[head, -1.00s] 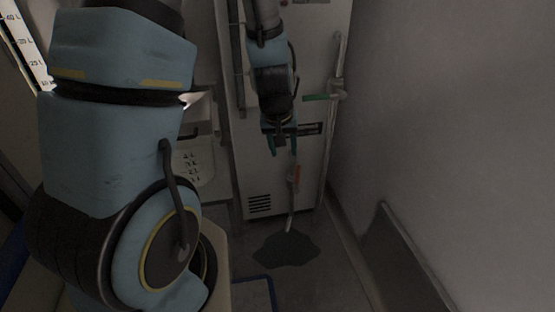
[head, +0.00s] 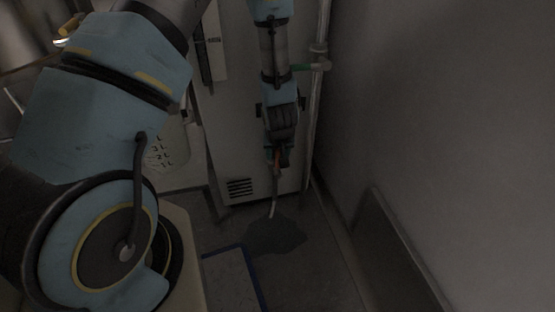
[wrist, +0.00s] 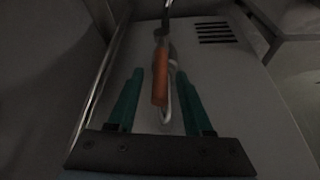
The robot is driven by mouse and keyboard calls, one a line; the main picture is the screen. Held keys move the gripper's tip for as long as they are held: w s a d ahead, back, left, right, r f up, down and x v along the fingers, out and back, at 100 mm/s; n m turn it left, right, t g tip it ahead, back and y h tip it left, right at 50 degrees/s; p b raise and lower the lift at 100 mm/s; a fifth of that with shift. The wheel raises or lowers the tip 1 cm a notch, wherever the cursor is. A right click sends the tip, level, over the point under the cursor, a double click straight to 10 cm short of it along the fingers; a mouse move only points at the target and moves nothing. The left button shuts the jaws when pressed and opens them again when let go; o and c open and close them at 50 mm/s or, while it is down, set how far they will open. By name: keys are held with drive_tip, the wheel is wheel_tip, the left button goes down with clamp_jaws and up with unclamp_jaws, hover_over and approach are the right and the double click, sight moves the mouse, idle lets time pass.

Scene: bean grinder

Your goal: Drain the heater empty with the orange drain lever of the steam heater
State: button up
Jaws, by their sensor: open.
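The steam heater (head: 235,140) is the pale tall cabinet at the back. Its orange drain lever (wrist: 160,78) lies lengthwise between the two green fingers of my gripper (wrist: 160,74) in the wrist view. My gripper is open, with a gap visible on each side of the lever. In the head view my gripper (head: 276,157) is low at the cabinet front and largely hides the lever. A thin drain spout (head: 272,208) hangs below it, above a dark wet-looking patch (head: 275,236) on the floor. I cannot tell whether water is flowing.
A green-handled pipe (head: 308,67) runs up the heater's right side, beside the right wall (head: 430,130). A grey panel (head: 395,245) leans low along that wall. A blue-edged mat (head: 230,275) lies on the floor in front. The scene is dim.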

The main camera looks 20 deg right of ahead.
drive_tip(key=shift+x, duration=1.05)
clamp_jaws()
idle(0.7)
